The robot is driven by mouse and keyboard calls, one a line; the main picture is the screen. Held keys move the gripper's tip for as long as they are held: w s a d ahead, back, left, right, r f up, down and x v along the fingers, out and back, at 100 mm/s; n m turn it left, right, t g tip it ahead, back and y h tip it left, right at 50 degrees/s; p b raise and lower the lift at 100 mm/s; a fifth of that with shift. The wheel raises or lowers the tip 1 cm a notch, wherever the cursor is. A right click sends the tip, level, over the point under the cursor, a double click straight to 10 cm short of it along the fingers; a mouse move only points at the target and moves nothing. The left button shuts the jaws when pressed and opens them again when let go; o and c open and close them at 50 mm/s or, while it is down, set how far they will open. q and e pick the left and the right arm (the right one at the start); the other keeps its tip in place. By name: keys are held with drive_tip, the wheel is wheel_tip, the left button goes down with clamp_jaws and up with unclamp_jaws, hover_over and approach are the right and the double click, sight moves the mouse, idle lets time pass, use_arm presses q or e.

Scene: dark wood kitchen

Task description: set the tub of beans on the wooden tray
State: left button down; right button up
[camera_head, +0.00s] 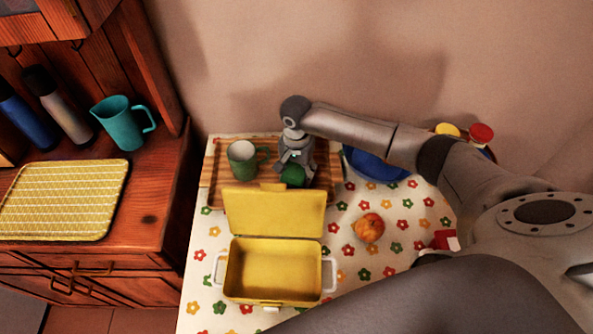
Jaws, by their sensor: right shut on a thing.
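The wooden tray (219,192) lies at the back left of the flowered table. A green mug (242,160) stands on its left part. My right gripper (294,168) reaches down over the right part of the tray. It is shut on a green rounded thing (293,177), which I take to be the tub of beans. The fingers partly cover it, and I cannot tell whether its base touches the tray. My left gripper is not in view.
An open yellow lunch box (275,272) stands in front of the tray, its raised lid close to the held tub. An orange pumpkin-like thing (369,228) and a red-and-white item (445,240) lie to the right. A blue dish (372,166) is partly behind my arm.

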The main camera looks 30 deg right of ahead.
sight(297, 169)
drive_tip(key=o, duration=1.1)
drive_tip(key=shift+f, duration=0.1)
wheel_tip(297, 169, up, 12)
idle(0.4)
